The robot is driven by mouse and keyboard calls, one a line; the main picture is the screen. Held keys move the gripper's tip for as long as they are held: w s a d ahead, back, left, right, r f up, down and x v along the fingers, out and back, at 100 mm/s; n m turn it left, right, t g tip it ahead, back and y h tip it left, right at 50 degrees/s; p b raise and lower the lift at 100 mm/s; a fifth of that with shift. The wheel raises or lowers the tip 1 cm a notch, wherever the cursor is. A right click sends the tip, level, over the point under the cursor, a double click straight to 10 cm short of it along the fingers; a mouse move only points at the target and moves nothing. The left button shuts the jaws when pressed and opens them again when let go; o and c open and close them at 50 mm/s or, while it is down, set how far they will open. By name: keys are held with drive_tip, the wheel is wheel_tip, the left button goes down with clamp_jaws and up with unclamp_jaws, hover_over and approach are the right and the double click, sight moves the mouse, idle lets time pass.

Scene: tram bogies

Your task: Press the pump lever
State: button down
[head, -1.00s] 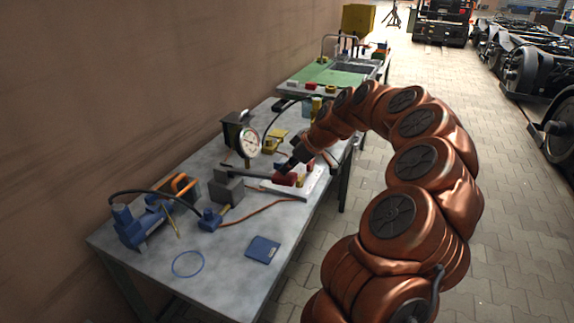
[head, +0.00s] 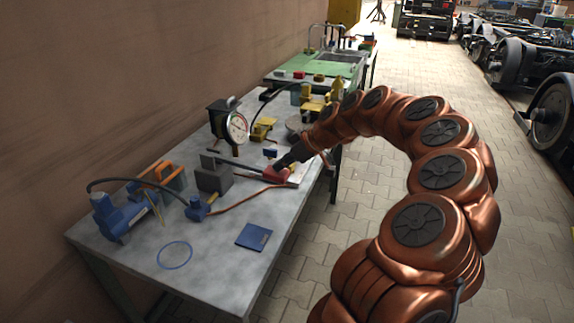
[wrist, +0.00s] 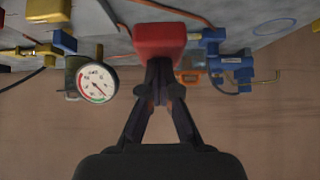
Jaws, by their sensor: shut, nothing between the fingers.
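The pump lever (head: 238,163) is a dark bar running from a grey block (head: 213,177) to a red grip (head: 276,174) near the right edge of the workbench. My gripper (head: 281,165) is shut and empty, with its fingertips at the red grip, seemingly from above. In the wrist view the red grip (wrist: 158,38) fills the space right at the tips of my closed fingers (wrist: 160,64). The fingers hide part of it, and I cannot tell whether they touch it. A round pressure gauge (head: 236,128) stands behind the lever; it also shows in the wrist view (wrist: 97,83).
The grey workbench (head: 215,240) also holds a blue vice-like tool (head: 122,215), a small blue fitting with a hose (head: 197,209), a blue plate (head: 254,237) and a blue ring (head: 174,255). Yellow parts (head: 262,128) lie farther back. Paved floor (head: 370,180) is open on the right.

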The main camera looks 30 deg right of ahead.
wheel_tip(320, 180, down, 6)
drive_tip(key=b, duration=0.5)
drive_tip(key=shift+f, duration=0.2)
drive_tip(key=shift+s+a+f+b, duration=0.1)
drive_tip(key=shift+a+f+b, duration=0.05)
drive_tip(key=shift+f+b, duration=0.35)
drive_tip(key=shift+s+a+f, duration=0.1)
drive_tip(key=shift+f, duration=0.05)
drive_tip(key=r, duration=0.1)
drive_tip(key=d+r, duration=0.1)
drive_tip(key=r, duration=0.1)
drive_tip(key=s+r, duration=0.1)
drive_tip(key=r, duration=0.1)
drive_tip(key=shift+d+r, duration=0.1)
drive_tip(key=shift+d, duration=0.05)
drive_tip(key=s+d+r, duration=0.4)
drive_tip(key=s+d, duration=0.1)
drive_tip(key=s, duration=0.2)
drive_tip(key=shift+r, duration=0.3)
drive_tip(key=shift+r, duration=0.1)
